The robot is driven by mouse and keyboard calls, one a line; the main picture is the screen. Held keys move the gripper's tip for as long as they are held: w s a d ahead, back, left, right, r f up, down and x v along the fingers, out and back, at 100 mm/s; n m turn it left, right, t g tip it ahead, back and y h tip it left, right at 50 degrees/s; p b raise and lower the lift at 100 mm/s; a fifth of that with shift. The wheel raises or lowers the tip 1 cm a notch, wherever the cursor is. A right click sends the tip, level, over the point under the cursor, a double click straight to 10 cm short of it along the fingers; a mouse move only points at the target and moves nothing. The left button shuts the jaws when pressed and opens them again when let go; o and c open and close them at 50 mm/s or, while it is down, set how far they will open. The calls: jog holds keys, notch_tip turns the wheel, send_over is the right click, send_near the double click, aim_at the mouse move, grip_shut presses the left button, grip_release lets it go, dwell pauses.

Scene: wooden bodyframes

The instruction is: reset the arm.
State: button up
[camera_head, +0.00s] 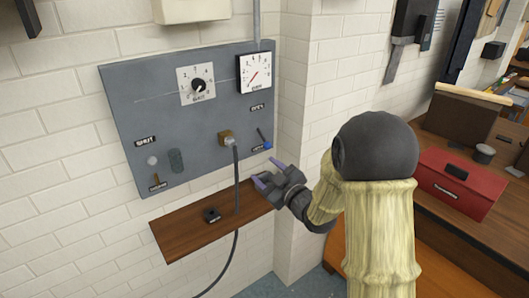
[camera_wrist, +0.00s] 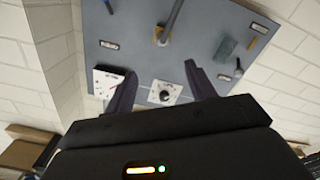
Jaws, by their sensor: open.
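My gripper (camera_head: 267,176) is open and empty in the head view, in front of the lower right edge of the grey wall panel (camera_head: 130,110). My arm reaches in from the right with a bent elbow. In the wrist view, the two fingers of my gripper (camera_wrist: 160,88) stand apart, with the panel (camera_wrist: 125,30) beyond them and nothing visible between them. A black knob on a white dial (camera_wrist: 165,95) shows behind the gap.
The panel carries a dial knob (camera_head: 198,86), a gauge (camera_head: 254,73), a blue-tipped lever (camera_head: 266,143) and a brass socket with a grey plug (camera_head: 228,140). Its cable hangs past a wooden shelf (camera_head: 180,236) bearing a small black item (camera_head: 211,215). A red toolbox (camera_head: 458,185) stands at right.

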jog(key=s+d+f+m+g+h+p, duration=0.1)
jog(key=s+d+f+m+g+h, duration=0.25)
jog(key=d+m+h, duration=0.2)
jog(key=s+d+f+m+g+h, duration=0.1)
jog(key=s+d+m+g+h, duration=0.1)
jog(key=s, duration=0.9)
jog(key=s+d+f+m+g+h+p, duration=0.1)
jog(key=s+d+f+m+g+h, duration=0.1)
jog(key=s+d+m+g, duration=0.2)
jog(key=s+m+g, duration=0.1)
jog(key=s+g, duration=0.2)
jog(key=s, duration=0.4)
jog(key=shift+s+d+f, duration=0.15)
jog(key=shift+d, duration=0.2)
